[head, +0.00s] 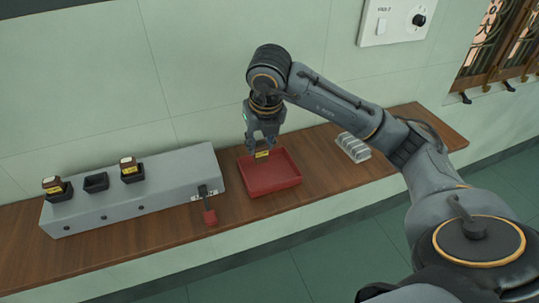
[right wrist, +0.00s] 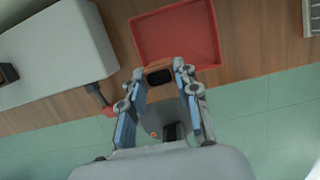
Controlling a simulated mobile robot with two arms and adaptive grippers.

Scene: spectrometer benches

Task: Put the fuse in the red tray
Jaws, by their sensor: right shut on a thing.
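My right gripper (head: 262,148) is shut on a fuse (head: 262,154), which shows a yellow label between the fingertips. In the right wrist view the fuse (right wrist: 159,77) shows its dark end and brownish edges between the blue-padded fingers. The red tray (head: 270,181) lies on the wooden shelf. In the head view the gripper and fuse overlap its back edge; in the right wrist view the fuse overlaps the tray's (right wrist: 177,35) lower edge. The fuse appears above the tray, but its exact height is unclear. The tray's visible floor is empty. My left gripper is not in view.
A grey fuse box (head: 150,190) stands left of the tray, with two brown fuses in black holders and one empty holder (head: 96,182). Its red-handled lever (head: 210,216) sticks out at the front. A ribbed light-grey block (head: 353,148) sits right of the tray.

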